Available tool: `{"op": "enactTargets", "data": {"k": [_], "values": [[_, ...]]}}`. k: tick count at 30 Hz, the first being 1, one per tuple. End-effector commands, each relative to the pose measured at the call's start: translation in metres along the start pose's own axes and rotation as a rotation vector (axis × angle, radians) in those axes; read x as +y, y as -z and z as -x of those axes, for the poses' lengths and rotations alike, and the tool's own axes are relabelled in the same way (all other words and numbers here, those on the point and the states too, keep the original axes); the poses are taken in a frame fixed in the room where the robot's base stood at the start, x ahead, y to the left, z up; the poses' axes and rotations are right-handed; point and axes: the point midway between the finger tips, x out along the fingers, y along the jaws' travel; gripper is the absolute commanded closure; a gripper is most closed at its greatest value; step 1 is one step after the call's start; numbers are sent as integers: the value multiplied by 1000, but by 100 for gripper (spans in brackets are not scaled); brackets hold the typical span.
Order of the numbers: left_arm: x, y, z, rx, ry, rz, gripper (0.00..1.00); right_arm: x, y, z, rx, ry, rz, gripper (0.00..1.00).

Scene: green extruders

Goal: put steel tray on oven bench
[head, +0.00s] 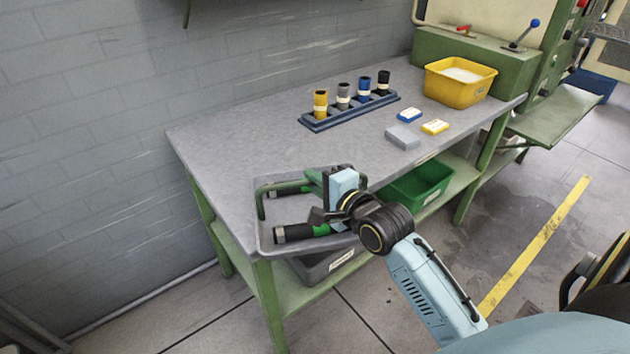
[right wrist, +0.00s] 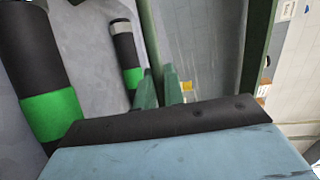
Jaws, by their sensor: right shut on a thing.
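The steel tray (head: 264,238) is a grey, shallow tray with a green carrying handle (head: 290,183). It is at the near left corner of the grey bench (head: 228,140), and its near side reaches past the bench's front edge. I cannot tell whether it touches the top. Black cylinders with green bands (head: 300,232) lie in it; they also show in the right wrist view (right wrist: 48,113). My right gripper (head: 325,208) is at the tray's right side, shut on the tray's handle; its fingers show in the right wrist view (right wrist: 160,88). My left gripper is not in view.
A blue rack (head: 350,113) with several coloured cylinders stands at the back. Small grey, blue and yellow boxes (head: 403,137) and a yellow bin (head: 460,90) are farther right. A green bin (head: 418,187) stands on the lower shelf. The bench middle is clear.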

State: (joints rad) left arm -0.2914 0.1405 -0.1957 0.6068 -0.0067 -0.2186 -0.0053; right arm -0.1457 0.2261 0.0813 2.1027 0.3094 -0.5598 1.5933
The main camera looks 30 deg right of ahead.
Motion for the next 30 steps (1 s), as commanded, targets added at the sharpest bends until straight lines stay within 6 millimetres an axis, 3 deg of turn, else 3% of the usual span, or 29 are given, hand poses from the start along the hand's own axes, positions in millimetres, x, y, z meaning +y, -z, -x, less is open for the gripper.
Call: {"op": "enactTargets", "data": {"k": [1, 2, 6, 17, 23, 30], "values": [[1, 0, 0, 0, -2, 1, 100, -1, 0, 0, 0, 7, 0, 100], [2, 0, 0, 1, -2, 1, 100, 1, 0, 0, 0, 0, 0, 86], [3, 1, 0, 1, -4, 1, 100, 1, 0, 0, 0, -1, -1, 68], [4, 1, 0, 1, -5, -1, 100, -2, 0, 1, 0, -2, -1, 68], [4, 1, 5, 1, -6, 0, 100, -1, 0, 30, 0, -4, -3, 68], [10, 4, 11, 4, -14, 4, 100, 0, 0, 78, 1, -6, -2, 68]]}}
